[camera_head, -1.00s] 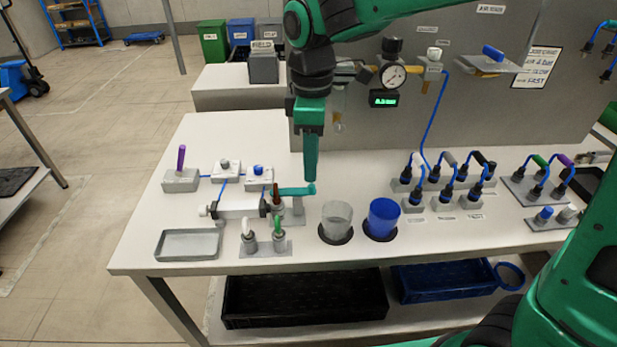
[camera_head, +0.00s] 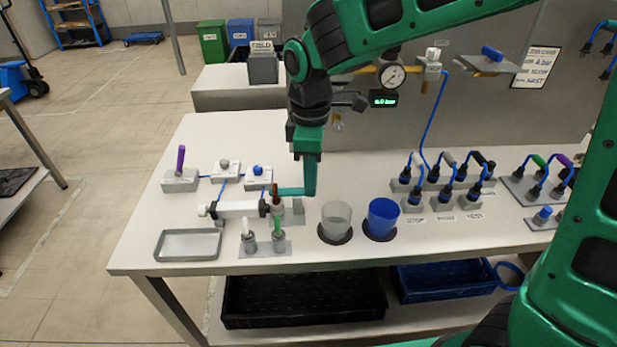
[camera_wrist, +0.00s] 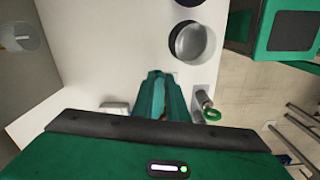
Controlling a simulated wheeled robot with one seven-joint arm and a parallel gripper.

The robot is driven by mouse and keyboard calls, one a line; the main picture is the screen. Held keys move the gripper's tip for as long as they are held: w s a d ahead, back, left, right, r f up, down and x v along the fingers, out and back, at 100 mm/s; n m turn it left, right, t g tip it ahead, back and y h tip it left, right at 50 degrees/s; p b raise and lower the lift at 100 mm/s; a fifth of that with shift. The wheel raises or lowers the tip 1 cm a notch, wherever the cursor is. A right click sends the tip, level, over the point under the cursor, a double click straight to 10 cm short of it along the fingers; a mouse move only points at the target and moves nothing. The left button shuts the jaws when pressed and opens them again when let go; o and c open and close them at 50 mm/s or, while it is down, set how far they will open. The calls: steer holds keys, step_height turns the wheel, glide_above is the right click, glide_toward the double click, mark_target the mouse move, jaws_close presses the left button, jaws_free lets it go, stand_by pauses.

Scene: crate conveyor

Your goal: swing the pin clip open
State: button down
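The pin clip looks to be the flat teal bar (camera_head: 289,191) reaching right from a cylinder's rod end in the head view. Beside its left end stands a red-brown upright handle (camera_head: 275,194). My gripper (camera_head: 309,194) points straight down, with its fingertips at the bar's right end, which they hide. In the wrist view my gripper (camera_wrist: 158,78) shows two dark green fingers close on either side of a lighter teal strip (camera_wrist: 158,97). I cannot tell whether they press on it. A small red bit shows behind the strip.
A white cylinder (camera_head: 236,209) lies left of the clip. Green- and white-topped plugs (camera_head: 278,232) stand in front, near a grey tray (camera_head: 188,245). A clear cup (camera_head: 337,217) and a blue cup (camera_head: 382,216) stand close to the right of my gripper.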

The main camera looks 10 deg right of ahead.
steer(key=shift+w, duration=0.1)
steer(key=shift+m, duration=0.4)
steer(key=shift+s+a+m, duration=0.3)
steer(key=shift+s+m, duration=0.15)
steer(key=shift+m, duration=1.45)
steer(key=shift+s+a+m, duration=0.25)
steer(key=shift+s+m, duration=0.15)
steer(key=shift+m, duration=1.5)
steer(key=shift+s+a+m, duration=0.3)
steer(key=shift+s+m, duration=0.15)
steer(key=shift+m, duration=1.45)
